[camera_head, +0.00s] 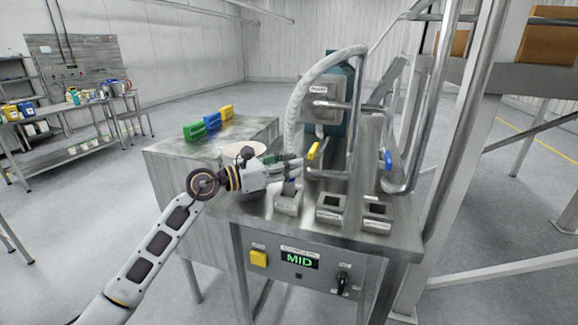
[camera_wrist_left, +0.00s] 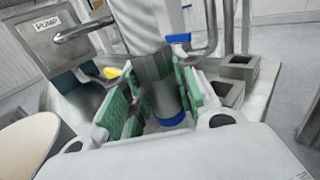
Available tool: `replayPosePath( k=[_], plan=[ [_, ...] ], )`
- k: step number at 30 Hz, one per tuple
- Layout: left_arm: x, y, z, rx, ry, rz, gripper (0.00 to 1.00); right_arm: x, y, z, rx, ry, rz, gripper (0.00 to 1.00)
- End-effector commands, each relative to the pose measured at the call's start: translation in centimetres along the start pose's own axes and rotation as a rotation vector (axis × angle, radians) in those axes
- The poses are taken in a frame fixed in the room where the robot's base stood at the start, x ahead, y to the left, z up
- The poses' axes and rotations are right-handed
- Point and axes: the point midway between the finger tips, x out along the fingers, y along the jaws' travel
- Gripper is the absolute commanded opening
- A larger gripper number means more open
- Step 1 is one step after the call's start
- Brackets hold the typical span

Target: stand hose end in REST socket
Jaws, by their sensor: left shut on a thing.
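My left gripper (camera_head: 288,164) is shut on the hose end, a grey cylinder with a blue ring. In the left wrist view the green finger pads of the left gripper (camera_wrist_left: 158,100) stand on both sides of the hose end (camera_wrist_left: 155,82). The white ribbed hose (camera_head: 293,125) arcs from the pump top down to the gripper. Three square grey sockets stand along the front of the metal table: left (camera_head: 287,205), middle (camera_head: 331,212) and right (camera_head: 376,219). The hose end is over or at the left socket; I cannot tell whether it is inside. The socket labels are too small to read.
The pump box (camera_head: 322,105) and bent steel pipes stand behind the sockets. A yellow handle (camera_head: 314,151) and a blue handle (camera_head: 388,160) are close by. A side table (camera_head: 165,165) holds a round white item and coloured blocks. The front panel display (camera_head: 299,259) reads MID.

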Motion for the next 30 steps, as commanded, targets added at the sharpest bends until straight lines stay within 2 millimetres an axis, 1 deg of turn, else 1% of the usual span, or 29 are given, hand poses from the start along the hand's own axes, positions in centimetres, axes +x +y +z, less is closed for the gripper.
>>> replayPosePath(
  k=[15,26,27,30],
  plan=[
    [0.0,0.0,-1.6,0.000,-0.001,0.001,0.00,1.3,0.1,-0.1,0.000,0.003,0.001,0.00],
    [0.0,0.0,-1.8,0.000,-0.001,0.000,0.00,1.4,0.1,-0.1,0.000,0.003,0.002,0.00],
    [0.0,0.0,-1.8,0.000,-0.001,0.000,0.30,1.4,0.1,-0.1,0.000,0.003,0.002,0.00],
    [0.0,0.0,-1.8,0.000,-0.001,0.000,0.43,1.4,0.1,-0.1,0.000,0.003,0.002,0.00]
  ],
)
